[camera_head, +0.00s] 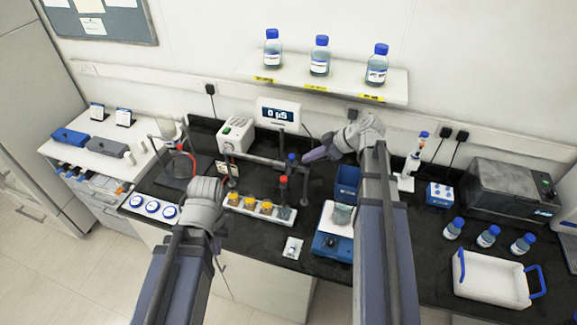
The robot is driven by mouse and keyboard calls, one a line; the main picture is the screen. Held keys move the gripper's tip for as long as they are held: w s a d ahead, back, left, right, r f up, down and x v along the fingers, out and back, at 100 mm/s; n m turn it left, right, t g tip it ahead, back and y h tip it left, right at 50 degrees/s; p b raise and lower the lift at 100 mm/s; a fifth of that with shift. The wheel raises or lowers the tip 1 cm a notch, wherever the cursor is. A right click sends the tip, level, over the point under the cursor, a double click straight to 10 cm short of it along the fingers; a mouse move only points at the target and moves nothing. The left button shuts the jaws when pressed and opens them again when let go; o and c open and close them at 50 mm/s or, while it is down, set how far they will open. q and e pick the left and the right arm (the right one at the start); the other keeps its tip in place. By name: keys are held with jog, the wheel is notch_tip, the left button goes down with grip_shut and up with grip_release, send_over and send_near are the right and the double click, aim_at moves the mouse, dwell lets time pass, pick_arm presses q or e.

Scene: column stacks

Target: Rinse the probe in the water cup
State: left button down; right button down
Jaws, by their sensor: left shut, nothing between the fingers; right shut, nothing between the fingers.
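A meter with a lit display reading 0 µS (278,114) stands at the back of the bench. A slim red-topped probe (284,183) stands upright, its lower end at a small dark cup (284,213) at the right end of a white rack (252,214). A blue-topped piece (291,159) sits on the stand's bar behind it. A clear cup (342,214) stands on a blue-based device; I cannot tell which cup is the water cup. My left gripper (207,188) is shut and empty left of the rack. My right gripper (312,155) is shut and empty, right of the blue-topped piece.
Several orange-filled cups (249,203) stand in the rack. A blue-based device (331,245) is right of it, partly hidden by my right arm. A white tray (492,279) and several blue-capped bottles (487,236) are at right.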

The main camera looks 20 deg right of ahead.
jog(key=b, duration=0.9)
send_over(284, 183)
jog(key=d, duration=0.1)
notch_tip(284, 183, down, 9)
jog(key=shift+s+d+f+b, duration=0.1)
jog(key=shift+s+f+b, duration=0.1)
jog(key=shift+f+b, duration=0.35)
jog(key=shift+s+d+f+b, duration=0.1)
jog(key=shift+s+f+b, duration=0.05)
jog(key=shift+f+b, duration=0.4)
jog(key=shift+r, duration=0.1)
notch_tip(284, 183, down, 4)
jog(key=b, duration=0.3)
jog(key=shift+r+b, duration=0.15)
jog(key=shift+b, duration=0.15)
jog(key=shift+s+r, duration=0.2)
jog(key=shift+s, duration=0.05)
jog(key=shift+f, duration=0.1)
